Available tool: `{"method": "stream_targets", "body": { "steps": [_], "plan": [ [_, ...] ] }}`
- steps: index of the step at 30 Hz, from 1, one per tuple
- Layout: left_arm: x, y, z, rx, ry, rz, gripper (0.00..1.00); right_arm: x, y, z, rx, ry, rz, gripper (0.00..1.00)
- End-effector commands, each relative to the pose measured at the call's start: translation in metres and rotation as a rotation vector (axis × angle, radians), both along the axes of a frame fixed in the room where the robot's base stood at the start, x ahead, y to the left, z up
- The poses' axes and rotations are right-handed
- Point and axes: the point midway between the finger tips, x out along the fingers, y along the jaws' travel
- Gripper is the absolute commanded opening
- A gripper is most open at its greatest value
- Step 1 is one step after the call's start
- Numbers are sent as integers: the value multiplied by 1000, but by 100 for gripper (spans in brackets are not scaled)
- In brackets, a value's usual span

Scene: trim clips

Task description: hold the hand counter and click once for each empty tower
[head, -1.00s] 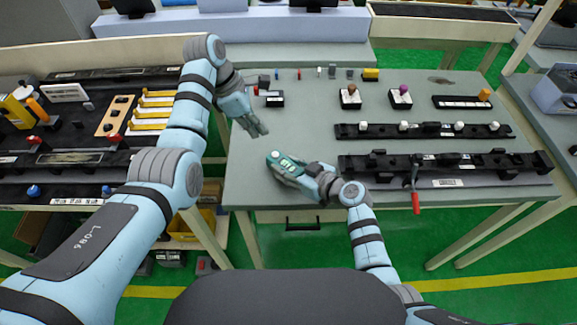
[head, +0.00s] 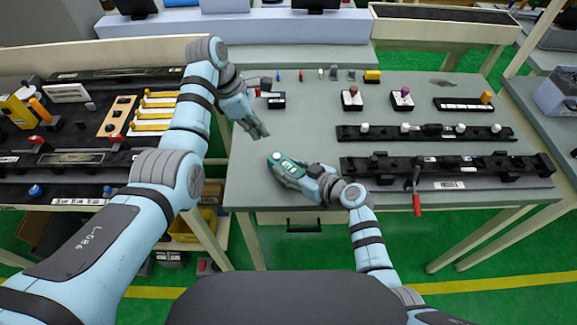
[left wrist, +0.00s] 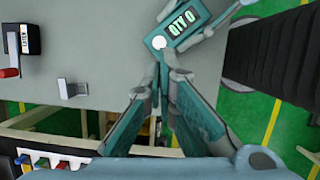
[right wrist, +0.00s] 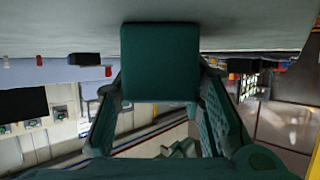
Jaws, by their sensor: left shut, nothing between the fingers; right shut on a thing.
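The teal hand counter (head: 276,158) is held in my right gripper (head: 299,172), above the front-left part of the grey table. My left gripper (head: 264,133) is shut and empty, just above and left of the counter. Its fingertips (left wrist: 163,78) show close to the button, seemingly apart from it. The right wrist view shows the counter's plain teal side (right wrist: 160,62) between my fingers. A black rail (head: 445,167) carries several dark towers; which are empty is unclear.
Another black rail (head: 425,132) with white-topped posts lies behind it. A red-handled lever (head: 417,203) hangs over the table's front edge. Switch boxes (head: 352,99) and small parts stand farther back. A cluttered bench (head: 70,158) is at the left.

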Motion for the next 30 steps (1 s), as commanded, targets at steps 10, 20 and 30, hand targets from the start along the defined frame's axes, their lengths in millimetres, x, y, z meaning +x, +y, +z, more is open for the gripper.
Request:
{"method": "stream_targets", "body": {
  "steps": [10,20,30],
  "plan": [
    [-27,-32,-39,-172,-199,-54,0,-1,0,-1,-1,2,1,5],
    [-2,-43,24,-248,-525,-144,0,0,0,-1,-1,1,0,5],
    [-1,-43,21,-246,-525,-148,0,0,0,-1,-1,1,0,5]
  ]
}}
